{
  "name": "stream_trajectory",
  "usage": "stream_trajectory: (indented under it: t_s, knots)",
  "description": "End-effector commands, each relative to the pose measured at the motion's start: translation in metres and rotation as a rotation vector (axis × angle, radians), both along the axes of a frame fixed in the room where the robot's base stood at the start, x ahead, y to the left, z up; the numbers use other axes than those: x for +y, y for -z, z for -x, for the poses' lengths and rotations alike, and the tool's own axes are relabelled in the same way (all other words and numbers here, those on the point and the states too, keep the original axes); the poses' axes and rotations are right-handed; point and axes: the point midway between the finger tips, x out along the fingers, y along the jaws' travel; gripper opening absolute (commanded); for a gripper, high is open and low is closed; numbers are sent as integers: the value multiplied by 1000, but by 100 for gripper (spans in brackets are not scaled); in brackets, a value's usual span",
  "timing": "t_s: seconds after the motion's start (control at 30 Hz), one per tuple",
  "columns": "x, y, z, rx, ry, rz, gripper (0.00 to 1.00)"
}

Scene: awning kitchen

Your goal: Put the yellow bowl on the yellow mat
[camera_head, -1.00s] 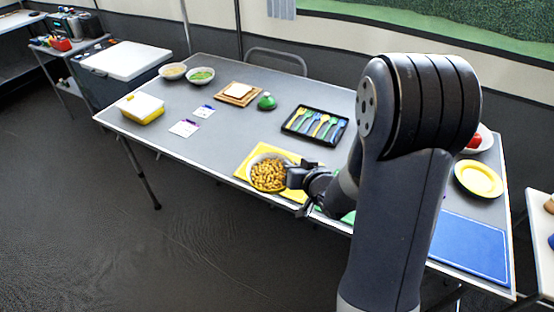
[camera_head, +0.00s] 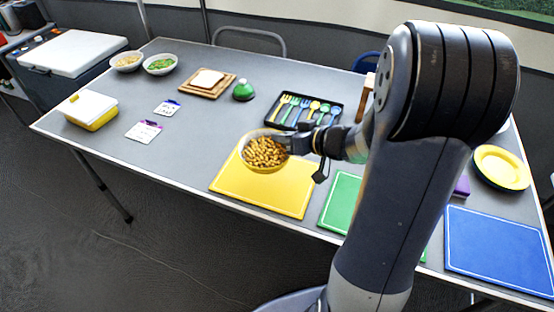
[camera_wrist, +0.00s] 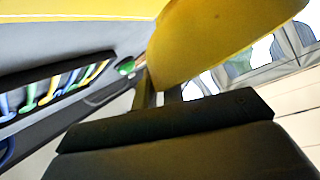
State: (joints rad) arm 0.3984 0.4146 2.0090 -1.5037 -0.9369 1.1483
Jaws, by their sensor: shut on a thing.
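The yellow bowl (camera_head: 246,160), filled with brown pieces of food, is at the back edge of the yellow mat (camera_head: 262,195) in the head view. It covers part of that edge. Whether it touches the mat or hangs a little above it I cannot tell. My gripper (camera_head: 288,142) comes from the right and is shut on the bowl's right rim. In the wrist view the bowl's yellow wall (camera_wrist: 215,35) fills the upper middle, between and beyond my gripper's fingers (camera_wrist: 158,96). A yellow surface, probably the mat (camera_wrist: 80,10), shows along the top left.
A black cutlery tray (camera_head: 300,123) lies just behind my gripper. A green mat (camera_head: 339,200) and a blue mat (camera_head: 497,250) lie to the right. A yellow plate (camera_head: 502,167) is at far right.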

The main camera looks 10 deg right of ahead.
Motion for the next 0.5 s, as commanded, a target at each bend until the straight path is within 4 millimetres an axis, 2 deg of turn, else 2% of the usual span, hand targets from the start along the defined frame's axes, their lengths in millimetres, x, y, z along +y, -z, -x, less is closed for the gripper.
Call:
stream_trajectory:
  t_s: [0.03, 0.27, 0.4, 0.5]
  knots:
    - [0, 12, 0, 2, 1, -2, 0]
    - [0, 29, 0, 0, 1, -1, 0]
    - [0, 51, 0, 2, 0, -3, 0]
    - [0, 59, 0, 0, 1, -1, 0]
